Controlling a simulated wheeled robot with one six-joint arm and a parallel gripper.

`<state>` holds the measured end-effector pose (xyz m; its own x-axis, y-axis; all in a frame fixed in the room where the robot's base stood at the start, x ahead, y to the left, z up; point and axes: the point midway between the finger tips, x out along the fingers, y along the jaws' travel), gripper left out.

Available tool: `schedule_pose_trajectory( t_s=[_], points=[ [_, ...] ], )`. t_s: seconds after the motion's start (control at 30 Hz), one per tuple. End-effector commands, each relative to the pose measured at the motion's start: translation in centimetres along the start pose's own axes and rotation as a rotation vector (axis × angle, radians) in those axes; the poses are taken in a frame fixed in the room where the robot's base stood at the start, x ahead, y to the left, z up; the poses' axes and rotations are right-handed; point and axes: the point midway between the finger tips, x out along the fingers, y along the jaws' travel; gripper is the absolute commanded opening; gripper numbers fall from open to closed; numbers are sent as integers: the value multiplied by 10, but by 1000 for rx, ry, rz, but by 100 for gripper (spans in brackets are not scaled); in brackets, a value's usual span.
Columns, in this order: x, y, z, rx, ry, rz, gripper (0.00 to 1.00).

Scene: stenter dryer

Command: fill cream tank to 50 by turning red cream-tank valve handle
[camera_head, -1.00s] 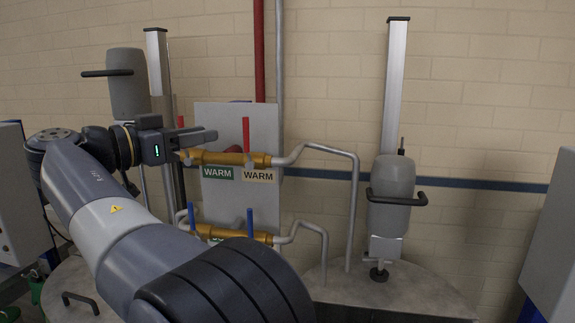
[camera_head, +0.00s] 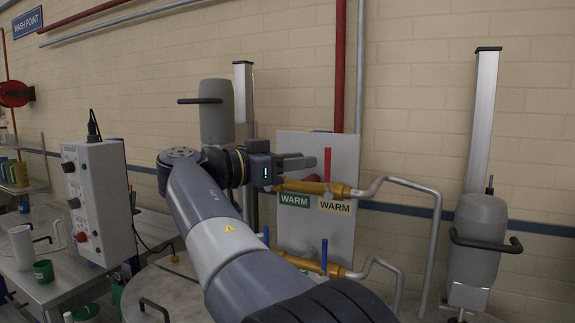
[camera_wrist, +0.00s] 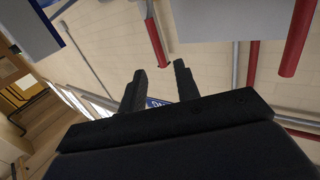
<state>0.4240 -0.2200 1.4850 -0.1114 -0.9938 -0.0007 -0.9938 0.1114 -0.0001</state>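A red valve handle (camera_head: 328,160) stands upright on the upper brass pipe (camera_head: 303,187), above the cream WARM label (camera_head: 334,207). A green WARM label (camera_head: 294,200) is to its left. My gripper (camera_head: 300,163) is just left of this handle in the head view and does not appear to hold it. In the wrist view my gripper (camera_wrist: 160,84) has its two fingers apart with nothing between them. Several red bars show beyond the fingers; I cannot tell which are handles or pipes. No tank level reading is legible.
Blue handles (camera_head: 323,254) stand on the lower brass pipe. A grey mixer (camera_head: 478,240) on a post is to the right, another (camera_head: 216,110) to the left. A grey control box (camera_head: 98,200) and a table with cups are at the left.

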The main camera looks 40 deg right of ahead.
Motion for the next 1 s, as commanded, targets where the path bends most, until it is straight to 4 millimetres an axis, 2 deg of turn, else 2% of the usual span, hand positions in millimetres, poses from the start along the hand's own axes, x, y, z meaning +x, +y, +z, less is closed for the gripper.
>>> schedule_pose_trajectory(
  t_s=[1.0],
  points=[
    [71, 0, 0, 0, 1, 1, 31]
  ],
)
